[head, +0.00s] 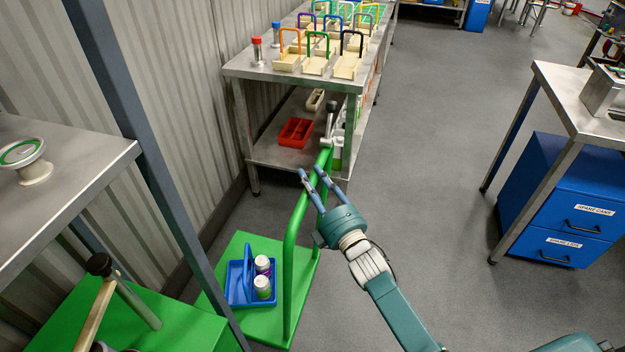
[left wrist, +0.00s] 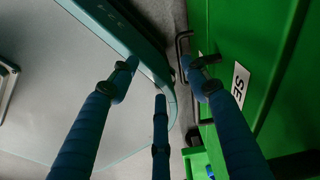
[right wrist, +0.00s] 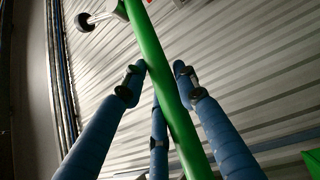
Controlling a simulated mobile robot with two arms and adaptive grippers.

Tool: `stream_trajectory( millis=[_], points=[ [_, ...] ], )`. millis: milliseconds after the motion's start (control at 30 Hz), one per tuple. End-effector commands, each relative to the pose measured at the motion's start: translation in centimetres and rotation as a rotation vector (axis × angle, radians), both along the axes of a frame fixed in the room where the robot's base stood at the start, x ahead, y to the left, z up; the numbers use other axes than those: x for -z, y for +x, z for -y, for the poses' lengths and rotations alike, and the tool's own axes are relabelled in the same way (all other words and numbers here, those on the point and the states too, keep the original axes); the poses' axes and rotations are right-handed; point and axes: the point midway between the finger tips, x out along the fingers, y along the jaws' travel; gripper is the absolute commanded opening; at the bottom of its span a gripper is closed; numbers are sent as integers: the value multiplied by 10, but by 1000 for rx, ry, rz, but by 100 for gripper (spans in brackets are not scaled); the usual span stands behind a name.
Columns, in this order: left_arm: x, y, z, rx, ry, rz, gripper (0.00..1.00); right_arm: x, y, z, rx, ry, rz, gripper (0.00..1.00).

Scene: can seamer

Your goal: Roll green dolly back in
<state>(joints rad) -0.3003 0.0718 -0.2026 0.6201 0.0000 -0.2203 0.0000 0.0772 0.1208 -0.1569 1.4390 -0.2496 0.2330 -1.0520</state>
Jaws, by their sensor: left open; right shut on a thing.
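My right gripper (head: 314,183) is shut on the handle's upper bar. The right wrist view shows the green bar (right wrist: 150,50) running between the fingers.
A steel table (head: 300,70) with several coloured-handle trays stands ahead; a red tray (head: 295,132) lies on its lower shelf. A bench (head: 75,180) is at left, along the corrugated wall. A blue drawer cabinet (head: 560,200) is under a table at right. The central grey floor is clear.

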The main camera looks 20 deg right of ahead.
Motion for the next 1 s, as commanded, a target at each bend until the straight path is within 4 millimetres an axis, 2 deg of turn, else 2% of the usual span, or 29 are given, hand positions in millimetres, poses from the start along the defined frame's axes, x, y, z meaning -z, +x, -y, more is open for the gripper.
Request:
stream_trajectory(
  millis=[100,133,233,500,633,767,1000],
  points=[
    [0,-1,0,1,0,-1,47,2,-1,-1,-2,6,-4,0],
    [0,-1,0,1,1,-2,47,2,-1,-1,-2,6,-4,31],
    [0,-1,-2,1,2,-2,47,2,-1,-1,-1,5,-4,50],
    [0,-2,-11,-1,13,-1,47,1,-1,0,-1,2,-3,50],
    [0,-1,-11,-1,13,-1,47,3,-8,2,0,1,-3,50],
    [0,-1,-9,-1,10,-1,47,7,-29,6,0,3,-6,50],
    [0,0,-8,0,9,0,47,14,-80,18,0,2,-6,50]
  ],
)
